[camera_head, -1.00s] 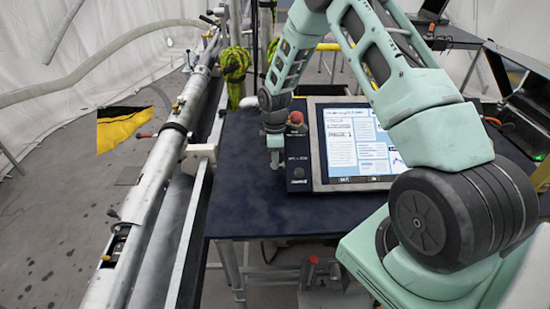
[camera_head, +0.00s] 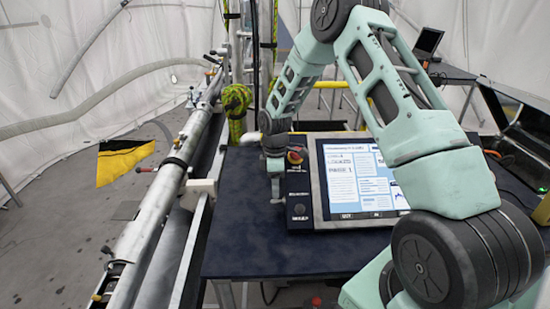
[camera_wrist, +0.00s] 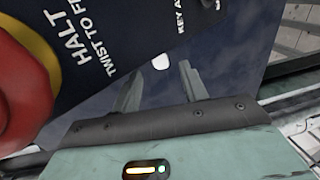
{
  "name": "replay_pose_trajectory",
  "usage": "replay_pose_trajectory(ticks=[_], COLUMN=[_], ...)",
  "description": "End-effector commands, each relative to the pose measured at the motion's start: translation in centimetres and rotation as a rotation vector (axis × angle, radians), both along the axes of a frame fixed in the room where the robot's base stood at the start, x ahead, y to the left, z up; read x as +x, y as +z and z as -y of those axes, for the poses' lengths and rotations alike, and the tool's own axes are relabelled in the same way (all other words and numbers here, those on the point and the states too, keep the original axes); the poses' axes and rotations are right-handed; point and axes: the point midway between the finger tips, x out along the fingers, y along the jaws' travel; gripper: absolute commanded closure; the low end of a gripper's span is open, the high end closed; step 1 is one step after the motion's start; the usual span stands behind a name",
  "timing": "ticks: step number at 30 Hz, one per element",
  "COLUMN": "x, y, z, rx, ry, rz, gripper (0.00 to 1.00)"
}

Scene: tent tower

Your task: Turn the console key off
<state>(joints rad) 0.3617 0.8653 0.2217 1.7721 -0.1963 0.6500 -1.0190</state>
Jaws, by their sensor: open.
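The console (camera_head: 357,185) stands on the dark table, with a lit screen and a narrow dark control panel (camera_head: 298,190) at its left side. A red stop button (camera_head: 295,156) sits at the panel's top; it fills the left edge of the wrist view (camera_wrist: 22,85), beside "HALT" and "TWIST TO FREE" lettering. A "KEY A..." label (camera_wrist: 185,18) shows near the panel edge, cut off by the frame. I cannot make out the key itself. A small pale oval (camera_wrist: 161,62) between the fingers is unclear. My gripper (camera_head: 277,190) points down just left of the panel; its fingers (camera_wrist: 158,88) are apart and hold nothing visible.
The dark tabletop (camera_head: 240,225) is clear left of and in front of the console. A long metal mast (camera_head: 160,205) runs along the table's left. A yellow-black flag (camera_head: 124,161) hangs farther left. An open case (camera_head: 515,120) stands at right.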

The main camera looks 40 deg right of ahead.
Motion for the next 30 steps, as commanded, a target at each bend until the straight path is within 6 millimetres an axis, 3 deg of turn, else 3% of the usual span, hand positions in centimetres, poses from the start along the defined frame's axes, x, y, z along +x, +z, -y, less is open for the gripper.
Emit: replay_pose_trajectory(ticks=[15,21,30], x=[1.4,1.6,1.5], y=[11.2,13.3,13.8], z=[0.9,1.1,1.1], rx=[-0.001,-0.001,0.000], ry=[-0.002,-0.001,0.000], rz=[0.006,0.003,0.001], gripper=[0.57,0.57,0.57])
